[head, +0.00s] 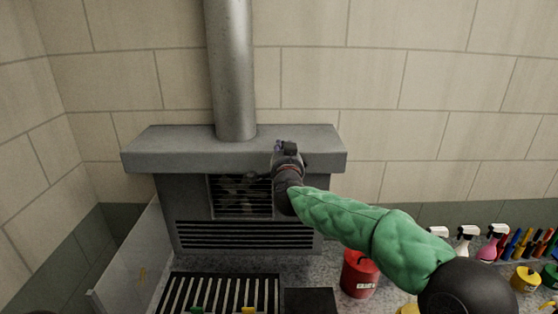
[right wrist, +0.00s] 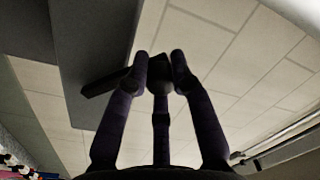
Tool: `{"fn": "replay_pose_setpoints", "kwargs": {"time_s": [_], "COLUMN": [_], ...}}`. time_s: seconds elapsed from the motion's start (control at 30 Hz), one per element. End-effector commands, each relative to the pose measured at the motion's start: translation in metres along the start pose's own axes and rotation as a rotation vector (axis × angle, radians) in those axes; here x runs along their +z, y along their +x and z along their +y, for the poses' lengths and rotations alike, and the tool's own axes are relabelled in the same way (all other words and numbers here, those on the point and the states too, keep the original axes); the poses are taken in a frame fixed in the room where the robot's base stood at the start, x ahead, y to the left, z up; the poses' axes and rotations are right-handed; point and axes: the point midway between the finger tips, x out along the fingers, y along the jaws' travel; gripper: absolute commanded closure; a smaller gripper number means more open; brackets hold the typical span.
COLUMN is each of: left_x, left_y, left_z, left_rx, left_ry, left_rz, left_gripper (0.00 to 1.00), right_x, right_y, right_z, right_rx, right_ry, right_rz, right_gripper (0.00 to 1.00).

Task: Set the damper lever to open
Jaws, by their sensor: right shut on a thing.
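The damper lever is a dark bar (right wrist: 104,84) in the right wrist view. It sticks out from the side of a grey slab and ends in a dark knob between my fingertips. My right gripper (right wrist: 160,75) is shut on the knob with its purple fingers. In the head view the right gripper (head: 287,150) is at the right part of the grey hood slab (head: 180,149), and it mostly hides the lever. Whether the lever stands at open or closed cannot be read. My left gripper is not in view.
A metal flue pipe (head: 231,70) rises from the hood. Below are a vent grille (head: 240,236) and a slatted black grate (head: 220,293). A red can (head: 359,274) stands under my right arm. Spray bottles (head: 467,240) and coloured tools are at the right. A pale panel (head: 130,262) stands at left.

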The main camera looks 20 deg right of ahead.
Motion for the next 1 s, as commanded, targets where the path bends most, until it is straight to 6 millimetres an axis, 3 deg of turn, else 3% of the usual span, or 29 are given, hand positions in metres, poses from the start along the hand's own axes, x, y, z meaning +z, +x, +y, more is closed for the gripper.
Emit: {"fn": "replay_pose_setpoints", "kwargs": {"time_s": [0.6,1.0], "left_x": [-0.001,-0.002], "left_y": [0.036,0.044], "left_z": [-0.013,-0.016], "left_rx": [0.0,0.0], "left_ry": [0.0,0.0], "left_rz": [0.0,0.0], "left_gripper": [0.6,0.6], "right_x": [-0.047,-0.057], "right_y": [-0.002,-0.002], "right_z": [0.022,0.031], "right_rx": [-0.004,-0.003], "right_ry": [0.525,0.668], "right_rz": [0.032,0.039], "right_gripper": [1.0,1.0]}}
